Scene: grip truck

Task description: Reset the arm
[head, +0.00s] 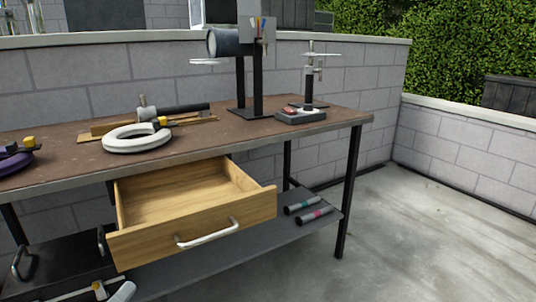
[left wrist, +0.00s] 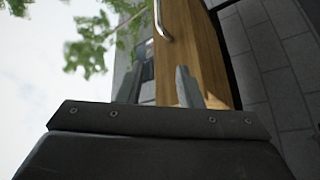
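In the left wrist view my left gripper (left wrist: 156,78) has its two fingers apart with nothing held between them. Beyond them a wooden panel with a pale handle shows, which looks like the front of the drawer (left wrist: 198,40). In the head view the wooden drawer (head: 190,236) stands pulled out under the workbench and is empty. Its white handle (head: 208,234) is clear of any gripper. A white rounded part at the bottom left edge of the head view may be mine; no fingers are clear there. My right gripper is in neither view.
The workbench (head: 240,137) carries a white ring (head: 136,138), a clamp, a black stand (head: 257,95) and a small grey device (head: 300,116). Two dark cylinders (head: 308,211) lie on the lower shelf. A block wall stands behind. The concrete floor at right is clear.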

